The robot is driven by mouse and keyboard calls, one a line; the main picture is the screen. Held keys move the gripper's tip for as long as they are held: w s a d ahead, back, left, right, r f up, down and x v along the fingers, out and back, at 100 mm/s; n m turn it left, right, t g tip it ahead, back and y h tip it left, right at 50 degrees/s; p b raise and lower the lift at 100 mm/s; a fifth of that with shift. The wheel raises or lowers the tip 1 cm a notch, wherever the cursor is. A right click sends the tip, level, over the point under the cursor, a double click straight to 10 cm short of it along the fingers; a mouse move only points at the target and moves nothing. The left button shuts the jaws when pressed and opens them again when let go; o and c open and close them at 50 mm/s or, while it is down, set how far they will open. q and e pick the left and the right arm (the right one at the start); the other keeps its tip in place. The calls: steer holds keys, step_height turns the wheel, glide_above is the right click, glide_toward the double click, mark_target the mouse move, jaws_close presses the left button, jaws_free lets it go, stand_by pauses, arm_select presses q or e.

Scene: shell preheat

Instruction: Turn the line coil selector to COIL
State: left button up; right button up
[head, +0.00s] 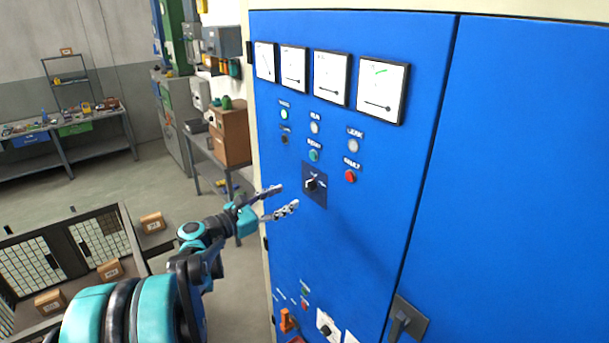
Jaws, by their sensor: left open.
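The selector (311,184) is a small knob on a dark square plate (317,195) on the front of the blue cabinet (510,180). Its labels are too small to read, so I cannot tell its position for sure. My left gripper (288,198) is open and empty. Its two fingers point at the selector from the left, a little short of the plate, and appear apart from the knob. My right gripper is not in view.
Several gauges (331,78) sit above the selector, with indicator lamps and a red button (350,176) between. Lower down are an orange switch (288,320), another rotary switch (325,325) and a door handle (402,322). A mesh cage with boxes (110,270) stands at lower left.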

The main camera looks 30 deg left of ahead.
mark_target(307, 187)
arm_select(q)
steer(key=p+x, duration=0.1)
steer(key=x, duration=0.6)
steer(key=shift+w+d+p, duration=0.15)
steer(key=shift+w+p, duration=0.15)
jaws_close()
